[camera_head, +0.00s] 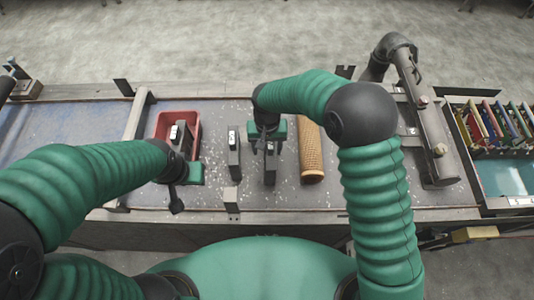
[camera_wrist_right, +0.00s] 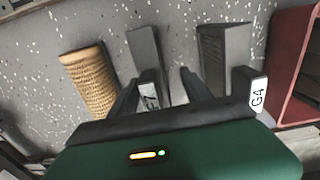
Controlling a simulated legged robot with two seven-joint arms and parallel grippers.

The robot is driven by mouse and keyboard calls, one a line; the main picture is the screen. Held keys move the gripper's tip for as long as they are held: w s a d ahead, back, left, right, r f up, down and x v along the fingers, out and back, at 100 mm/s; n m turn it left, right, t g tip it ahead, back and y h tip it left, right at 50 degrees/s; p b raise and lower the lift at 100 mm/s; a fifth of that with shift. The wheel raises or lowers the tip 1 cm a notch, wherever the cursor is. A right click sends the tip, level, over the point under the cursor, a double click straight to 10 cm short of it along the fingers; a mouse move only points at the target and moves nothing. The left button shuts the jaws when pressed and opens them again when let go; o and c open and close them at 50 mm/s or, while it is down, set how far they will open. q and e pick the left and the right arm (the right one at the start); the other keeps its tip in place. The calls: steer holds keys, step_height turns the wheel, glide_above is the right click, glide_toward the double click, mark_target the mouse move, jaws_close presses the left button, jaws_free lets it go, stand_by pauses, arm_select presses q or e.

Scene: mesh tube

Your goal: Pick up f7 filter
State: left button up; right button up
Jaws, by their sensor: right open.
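The f7 filter is a dark grey upright block (camera_head: 270,172) on the table, left of the tan mesh tube. In the right wrist view the f7 filter (camera_wrist_right: 146,48) shows a white label near the fingers. My right gripper (camera_head: 267,148) is over the f7 filter, open, with its fingers pointing down. In the right wrist view the spread fingers (camera_wrist_right: 161,78) are close to the block; contact cannot be told. My left gripper (camera_head: 177,190) is low in front of the red bin; its jaw state is unclear.
A grey G4 block (camera_head: 234,160) stands left of the f7 filter. The mesh tube (camera_head: 311,155) lies to the right. A red bin (camera_head: 163,122) holds a grey block. A large grey pipe (camera_head: 427,125) and a rack of coloured frames (camera_head: 490,125) are further right.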

steer(key=shift+d+f, duration=0.25)
steer(key=shift+f, duration=0.1)
steer(key=shift+d+f, duration=0.1)
steer(key=shift+d, duration=0.1)
steer(key=shift+w+d, duration=0.1)
steer(key=shift+d, duration=0.2)
steer(key=shift+c, duration=1)
steer(key=c, duration=0.5)
steer(key=shift+a, duration=0.35)
steer(key=c, duration=0.5)
steer(key=shift+a, duration=0.2)
jaws_close()
steer(key=shift+d, duration=0.4)
arm_select(q)
steer(key=shift+d+r, duration=0.15)
steer(key=shift+d, duration=0.55)
